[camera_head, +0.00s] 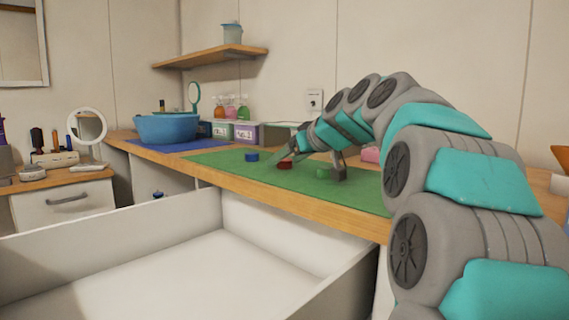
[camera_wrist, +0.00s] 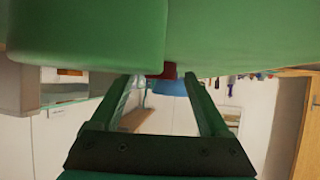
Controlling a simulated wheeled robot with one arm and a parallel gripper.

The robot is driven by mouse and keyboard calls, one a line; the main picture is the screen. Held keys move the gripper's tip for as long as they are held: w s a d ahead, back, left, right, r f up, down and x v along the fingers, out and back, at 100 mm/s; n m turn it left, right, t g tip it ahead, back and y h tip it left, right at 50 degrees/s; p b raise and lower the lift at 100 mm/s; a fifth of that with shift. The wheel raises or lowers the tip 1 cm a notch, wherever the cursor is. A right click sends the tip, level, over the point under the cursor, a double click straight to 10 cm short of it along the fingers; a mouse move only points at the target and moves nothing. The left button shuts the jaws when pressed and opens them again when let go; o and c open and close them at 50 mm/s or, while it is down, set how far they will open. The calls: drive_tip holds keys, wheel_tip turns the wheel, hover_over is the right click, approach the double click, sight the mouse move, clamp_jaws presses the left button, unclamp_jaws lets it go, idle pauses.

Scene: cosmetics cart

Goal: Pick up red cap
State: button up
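The red cap (camera_head: 285,166) lies on the green mat (camera_head: 222,159), between a blue cap (camera_head: 251,157) and a green cap (camera_head: 321,173). My gripper (camera_head: 313,162) is low over the mat, its two fingers spread apart with one on the red cap's side and one right of the green cap. In the wrist view, my gripper (camera_wrist: 163,82) is open and empty. A small part of the red cap (camera_wrist: 168,71) shows beyond the fingertips, partly hidden by a large green shape (camera_wrist: 85,40) that may be the green cap close up.
A blue tub (camera_head: 167,128) stands on a blue mat at the counter's far left. Bottles (camera_head: 231,112) and small labelled boxes stand along the wall behind. A pink item (camera_head: 370,154) is behind my gripper. An open, empty white drawer (camera_head: 200,270) lies in front of the counter.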

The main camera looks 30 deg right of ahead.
sight(288, 161)
clamp_jaws()
idle(0.4)
drive_tip(key=shift+r, duration=0.15)
drive_tip(key=shift+r, duration=1.7)
drive_tip(key=s+a, duration=0.1)
drive_tip(key=s, duration=0.4)
drive_tip(key=s+a+r, duration=0.1)
drive_tip(key=s, duration=0.4)
drive_tip(key=s+a, duration=0.1)
drive_tip(key=s, duration=0.4)
drive_tip(key=shift+s+a+r, duration=0.1)
drive_tip(key=shift+s+r, duration=0.1)
drive_tip(key=shift+s, duration=0.2)
